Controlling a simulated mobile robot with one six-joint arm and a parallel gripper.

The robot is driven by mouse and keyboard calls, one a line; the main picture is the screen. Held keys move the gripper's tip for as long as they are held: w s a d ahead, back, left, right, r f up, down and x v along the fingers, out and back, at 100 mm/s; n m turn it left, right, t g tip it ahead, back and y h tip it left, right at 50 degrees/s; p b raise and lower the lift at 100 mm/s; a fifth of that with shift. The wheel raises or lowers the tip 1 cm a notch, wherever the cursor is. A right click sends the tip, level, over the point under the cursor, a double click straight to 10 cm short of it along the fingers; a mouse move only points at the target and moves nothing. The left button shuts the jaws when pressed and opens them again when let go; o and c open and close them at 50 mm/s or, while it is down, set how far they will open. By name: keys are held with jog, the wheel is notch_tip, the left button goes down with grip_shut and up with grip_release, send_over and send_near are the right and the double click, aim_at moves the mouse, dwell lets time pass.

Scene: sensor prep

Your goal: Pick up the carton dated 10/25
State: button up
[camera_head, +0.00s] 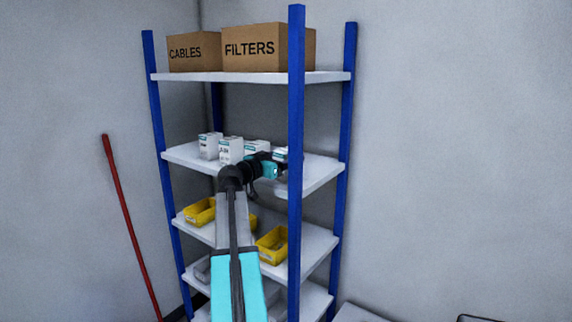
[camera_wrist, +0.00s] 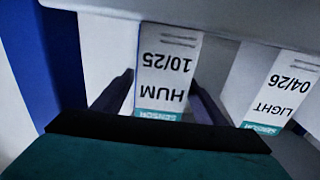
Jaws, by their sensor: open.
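The carton dated 10/25 (camera_wrist: 165,75) is white with a teal band and reads HUM; it appears upside down in the wrist view. In the head view the partly hidden carton (camera_head: 281,152) behind the blue post seems to be it. My gripper (camera_wrist: 160,80) is open, with one dark finger at each side of the carton's printed face. I cannot tell whether the fingers touch it or how far they reach along its sides. In the head view my gripper (camera_head: 270,168) is at the shelf's front edge. A LIGHT carton dated 04/26 (camera_wrist: 275,85) stands beside it.
More white cartons (camera_head: 230,150) stand left on the same shelf (camera_head: 317,170). A blue post (camera_head: 296,110) is close to my gripper on the right. Yellow bins (camera_head: 272,245) are on the shelf below; CABLES (camera_head: 194,52) and FILTERS (camera_head: 255,48) boxes sit on top.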

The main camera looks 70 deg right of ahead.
aim_at(286, 150)
dwell(0.4)
jog(key=c, duration=1.2)
jog(key=shift+r, duration=0.1)
jog(key=shift+r+b, duration=0.35)
jog(key=shift+r, duration=1.1)
jog(key=shift+w+a+r, duration=0.1)
jog(key=shift+a+r, duration=0.05)
jog(key=shift+a, duration=0.1)
jog(key=b+v, duration=1)
jog(key=v, duration=3.4)
jog(key=shift+w+a+r, duration=0.1)
jog(key=shift+a+r, duration=0.15)
jog(key=shift+a, duration=0.05)
